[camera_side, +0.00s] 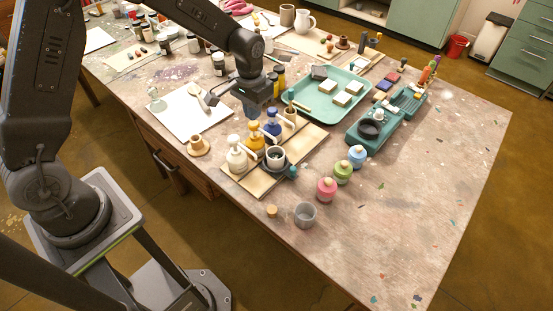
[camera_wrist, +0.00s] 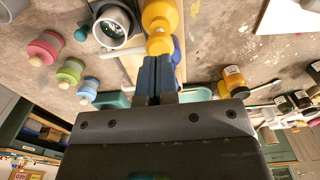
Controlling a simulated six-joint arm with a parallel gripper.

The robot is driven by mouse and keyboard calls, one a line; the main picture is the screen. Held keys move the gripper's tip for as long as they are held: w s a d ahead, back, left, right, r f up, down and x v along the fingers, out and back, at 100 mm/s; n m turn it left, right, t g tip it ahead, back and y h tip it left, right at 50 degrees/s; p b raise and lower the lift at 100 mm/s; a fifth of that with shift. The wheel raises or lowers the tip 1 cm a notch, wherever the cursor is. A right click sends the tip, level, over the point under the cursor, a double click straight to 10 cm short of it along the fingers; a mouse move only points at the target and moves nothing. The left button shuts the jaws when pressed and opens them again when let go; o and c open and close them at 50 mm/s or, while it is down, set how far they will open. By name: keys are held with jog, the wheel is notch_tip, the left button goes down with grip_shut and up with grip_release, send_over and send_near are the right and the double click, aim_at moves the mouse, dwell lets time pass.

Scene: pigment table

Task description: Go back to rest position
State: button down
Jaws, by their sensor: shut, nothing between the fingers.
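My gripper (camera_side: 257,112) is above the pigment table (camera_side: 425,190), over the back of the wooden board (camera_side: 237,178) that carries the bottles. Its fingers are together and empty, and they show in the wrist view (camera_wrist: 156,75). Below and around it stand a white pump bottle (camera_side: 236,155), a yellow pump bottle (camera_side: 256,138) and a blue pump bottle (camera_side: 272,124). In the wrist view the yellow bottle (camera_wrist: 160,22) lies right beyond the fingertips; I cannot tell whether they touch.
A teal tray (camera_side: 318,112) with blocks lies right of my gripper. A teal caddy (camera_side: 370,135) is farther right. Pink (camera_side: 326,188), green (camera_side: 343,171) and blue (camera_side: 357,155) jars and a grey cup (camera_side: 305,214) stand in front. White paper (camera_side: 185,115) lies left.

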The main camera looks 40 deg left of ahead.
jog(key=shift+r, duration=0.2)
dwell(0.5)
jog(key=shift+r, duration=3)
jog(key=s+r+t, duration=0.2)
jog(key=s+r, duration=0.7)
jog(key=r, duration=0.1)
jog(key=s+r+t, duration=0.3)
jog(key=s, duration=1.1)
jog(key=shift+t, duration=0.3)
